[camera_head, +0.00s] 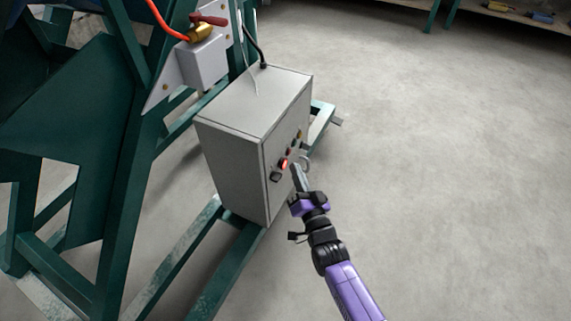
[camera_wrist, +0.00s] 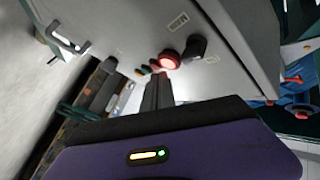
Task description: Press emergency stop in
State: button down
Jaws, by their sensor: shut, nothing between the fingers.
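A grey control box (camera_head: 240,105) is mounted on the green frame. Its front panel carries a glowing red button (camera_head: 283,164), with other small buttons and a black knob (camera_head: 275,177) beside it. In the wrist view the lit red button (camera_wrist: 168,60) sits between the black knob (camera_wrist: 194,48) and the smaller yellow and green buttons (camera_wrist: 147,70). My gripper (camera_head: 294,167) is shut and empty, its tips close to the panel by the red button. In the wrist view the fingertips (camera_wrist: 158,82) are just below the red button; I cannot tell whether they touch it.
A valve with a red lever (camera_head: 208,19) and orange hose is above the box. Green frame beams (camera_head: 225,270) run below. The floor (camera_head: 430,160) to the right is clear.

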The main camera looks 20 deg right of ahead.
jog(key=shift+s+d+p, duration=0.7)
jog(key=shift+s+d, duration=0.95)
